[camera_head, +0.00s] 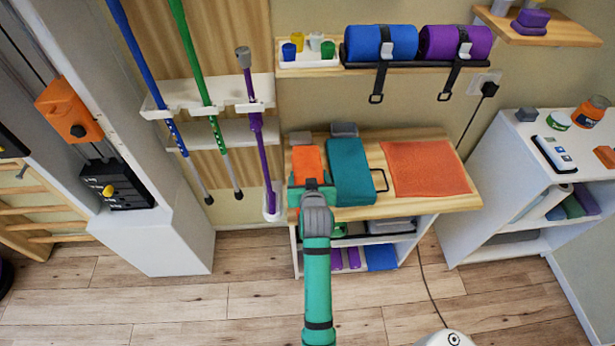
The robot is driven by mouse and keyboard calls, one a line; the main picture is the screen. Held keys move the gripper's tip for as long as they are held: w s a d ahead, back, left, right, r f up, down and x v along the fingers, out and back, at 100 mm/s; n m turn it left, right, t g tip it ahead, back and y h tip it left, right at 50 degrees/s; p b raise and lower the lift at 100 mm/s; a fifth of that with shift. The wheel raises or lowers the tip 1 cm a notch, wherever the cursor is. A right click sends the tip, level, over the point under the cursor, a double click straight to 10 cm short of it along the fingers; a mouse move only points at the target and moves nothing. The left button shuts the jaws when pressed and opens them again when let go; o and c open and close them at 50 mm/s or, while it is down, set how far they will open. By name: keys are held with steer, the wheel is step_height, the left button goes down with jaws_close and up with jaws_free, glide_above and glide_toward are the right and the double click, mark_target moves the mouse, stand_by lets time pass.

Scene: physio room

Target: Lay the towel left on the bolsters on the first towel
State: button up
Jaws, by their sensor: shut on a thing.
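An orange cloth (308,161), which looks like a folded towel, lies at the left end of the wooden table top. My gripper (312,186) is at its near edge and is shut on it, though the fingertips are small and partly hidden. A flat orange towel (430,168) lies spread on the right part of the table. A teal padded piece (349,170) lies between the two orange cloths, with a dark bar at its right side. Grey ends (343,129) show behind the teal and orange pieces. I cannot tell how the cloth rests on what is under it.
Blue (381,43) and purple (455,42) strapped rolls lie on a wall shelf above the table (455,202). Coloured poles (198,85) stand in a rack at the left. A white cabinet (500,190) stands at the right. Wooden floor lies open in front.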

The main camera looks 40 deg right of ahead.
steer(key=shift+f, duration=0.1)
steer(key=o, duration=1.1)
steer(key=shift+o, duration=0.2)
steer(key=shift+r, duration=0.2)
steer(key=v, duration=1.2)
steer(key=shift+f, duration=0.15)
